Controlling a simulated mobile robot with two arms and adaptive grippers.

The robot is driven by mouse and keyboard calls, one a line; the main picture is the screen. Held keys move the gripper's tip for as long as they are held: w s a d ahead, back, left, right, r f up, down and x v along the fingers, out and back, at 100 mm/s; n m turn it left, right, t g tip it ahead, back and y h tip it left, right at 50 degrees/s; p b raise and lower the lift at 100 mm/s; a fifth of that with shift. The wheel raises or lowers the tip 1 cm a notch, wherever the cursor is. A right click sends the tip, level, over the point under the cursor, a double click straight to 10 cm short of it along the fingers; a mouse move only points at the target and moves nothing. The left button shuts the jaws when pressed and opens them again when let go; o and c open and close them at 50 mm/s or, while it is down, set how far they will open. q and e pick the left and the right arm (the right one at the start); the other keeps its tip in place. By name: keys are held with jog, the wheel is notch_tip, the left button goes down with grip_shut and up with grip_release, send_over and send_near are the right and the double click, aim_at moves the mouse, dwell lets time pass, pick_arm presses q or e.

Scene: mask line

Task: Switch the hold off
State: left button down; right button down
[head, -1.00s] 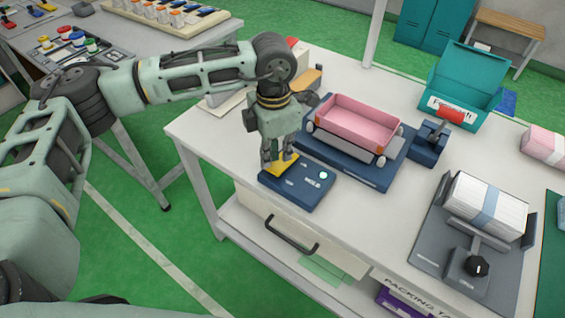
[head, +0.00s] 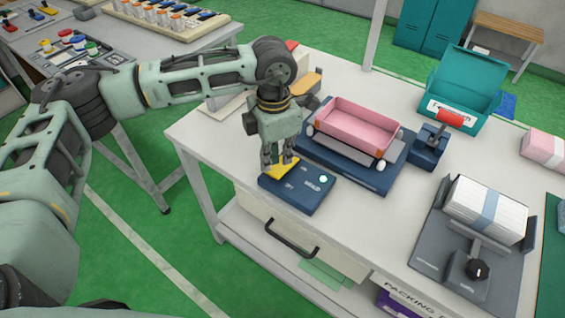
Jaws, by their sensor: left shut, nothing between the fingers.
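The hold switch is a dark blue box (head: 300,195) on the white table, marked HOLD, with smaller lettering that looks like OFF and ON. Its yellow lever (head: 283,172) is at the far left end of the box, partly hidden by my fingers. A round lamp (head: 323,179) on the box is lit pale green. My left gripper (head: 278,166) points down, shut and empty, right at the yellow lever. I cannot tell whether the fingertips touch it. My right gripper is not in view.
A pink tray (head: 352,130) stands on a blue base just behind the box. A red-handled blue device (head: 430,145) and a teal open box (head: 465,90) are further right. A stack of white masks (head: 487,208) sits on a grey stand. Bare tabletop lies right of the box.

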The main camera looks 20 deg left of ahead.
aim_at(276, 170)
pick_arm(q)
jog(key=shift+s+f+b, duration=0.1)
jog(key=shift+f+b, duration=1.05)
jog(key=shift+f, duration=0.2)
dwell(0.8)
jog(key=shift+r+p, duration=0.5)
jog(key=shift+r, duration=0.3)
jog(key=shift+r+p, duration=1.25)
jog(key=shift+r, duration=1.5)
